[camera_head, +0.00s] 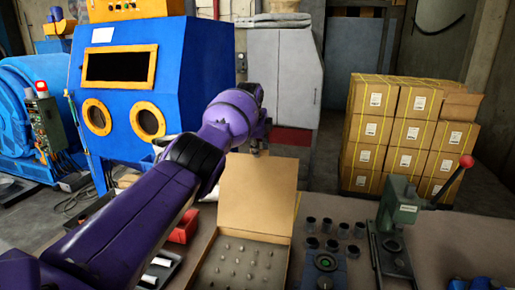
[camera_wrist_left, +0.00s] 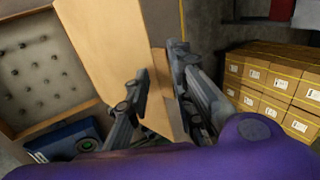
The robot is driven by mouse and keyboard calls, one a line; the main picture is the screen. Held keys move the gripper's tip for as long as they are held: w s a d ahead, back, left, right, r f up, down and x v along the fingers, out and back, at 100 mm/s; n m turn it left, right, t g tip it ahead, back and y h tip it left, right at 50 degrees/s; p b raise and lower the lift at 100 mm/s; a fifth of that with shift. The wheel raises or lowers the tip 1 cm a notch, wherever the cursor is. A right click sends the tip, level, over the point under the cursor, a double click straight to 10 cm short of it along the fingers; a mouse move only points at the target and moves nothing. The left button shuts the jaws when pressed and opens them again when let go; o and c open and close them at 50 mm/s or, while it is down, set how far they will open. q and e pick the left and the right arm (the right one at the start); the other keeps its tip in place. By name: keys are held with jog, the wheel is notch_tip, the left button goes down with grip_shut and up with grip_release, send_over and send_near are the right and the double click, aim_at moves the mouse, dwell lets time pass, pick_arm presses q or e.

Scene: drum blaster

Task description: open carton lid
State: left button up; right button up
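The cardboard carton (camera_head: 198,279) stands on the table at the front, with several small pale pieces in its grey tray. Its lid (camera_head: 258,194) is raised at the far side, roughly upright. In the left wrist view the lid (camera_wrist_left: 105,45) is a broad tan panel, with the carton (camera_wrist_left: 45,124) to its left. My left gripper (camera_head: 259,148) is at the lid's upper edge, partly hidden by my purple arm. In the wrist view its fingers (camera_wrist_left: 163,98) are apart, with the lid's edge showing between them. Whether they touch it I cannot tell. My right gripper is not seen.
Several dark cups (camera_head: 327,226) and a blue fixture (camera_head: 325,264) stand right of the carton. A green hand press (camera_head: 405,215) with a red knob is further right. A red bin (camera_head: 185,227) is to the left. Stacked boxes (camera_head: 405,135) stand behind the table.

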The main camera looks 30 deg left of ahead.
pick_arm(q)
jog(key=shift+r, duration=0.15)
jog(key=shift+d, duration=0.1)
jog(key=v, duration=1.2)
